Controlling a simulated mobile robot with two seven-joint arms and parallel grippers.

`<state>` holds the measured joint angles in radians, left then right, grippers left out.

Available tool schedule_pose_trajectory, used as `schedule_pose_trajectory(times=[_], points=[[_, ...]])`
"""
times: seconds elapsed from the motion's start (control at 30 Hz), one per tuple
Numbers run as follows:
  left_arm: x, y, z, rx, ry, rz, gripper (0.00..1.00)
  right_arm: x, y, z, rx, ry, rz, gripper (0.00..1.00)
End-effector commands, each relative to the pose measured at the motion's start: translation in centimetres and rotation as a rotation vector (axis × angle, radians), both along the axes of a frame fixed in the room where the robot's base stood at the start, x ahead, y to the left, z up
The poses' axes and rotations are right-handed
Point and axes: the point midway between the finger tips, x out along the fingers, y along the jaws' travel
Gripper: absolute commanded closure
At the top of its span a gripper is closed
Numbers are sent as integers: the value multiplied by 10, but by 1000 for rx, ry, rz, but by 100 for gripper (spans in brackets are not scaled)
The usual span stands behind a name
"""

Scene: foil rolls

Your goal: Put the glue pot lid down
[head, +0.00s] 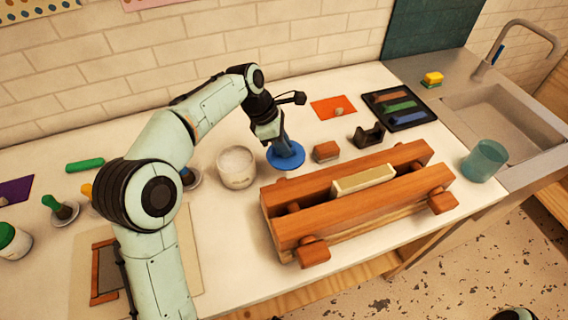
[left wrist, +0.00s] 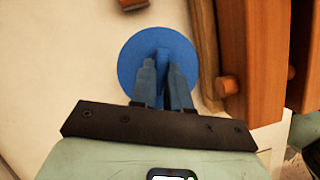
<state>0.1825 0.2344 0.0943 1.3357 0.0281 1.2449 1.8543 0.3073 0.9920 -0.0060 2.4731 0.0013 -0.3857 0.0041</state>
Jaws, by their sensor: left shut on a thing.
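The glue pot lid is a blue disc (head: 287,158) with an upright grip at its middle. It is at or just above the table top, between the white pot and the wooden press; I cannot tell whether it touches the table. My left gripper (head: 282,146) points down over it and is shut on its grip. In the left wrist view the lid (left wrist: 135,62) lies beyond the fingertips (left wrist: 163,70), which close on the blue grip. The open glue pot (head: 237,168), with pale contents, stands just left of the lid. My right gripper is not in view.
A wooden press (head: 345,207) with a pale block lies right of the lid. A small wooden block (head: 326,151), a dark holder (head: 369,135) and an orange sheet (head: 334,107) are nearby. A teal cup (head: 484,161) stands near the sink (head: 497,125).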

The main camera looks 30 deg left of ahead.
Motion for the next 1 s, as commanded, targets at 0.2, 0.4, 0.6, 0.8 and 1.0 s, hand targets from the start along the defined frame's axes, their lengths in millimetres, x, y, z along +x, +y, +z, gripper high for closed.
schedule_pose_trajectory(times=[0.2,0.4,0.6,0.8,1.0], points=[[0,0,-21,0,0,0,100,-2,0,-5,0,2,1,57],[-1,0,-45,-1,4,1,100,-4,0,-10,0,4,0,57],[0,0,-63,-1,-1,-1,100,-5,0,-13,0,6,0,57],[0,0,-62,0,-2,-1,100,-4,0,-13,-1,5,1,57],[0,0,-65,0,-1,0,61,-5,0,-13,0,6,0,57]])
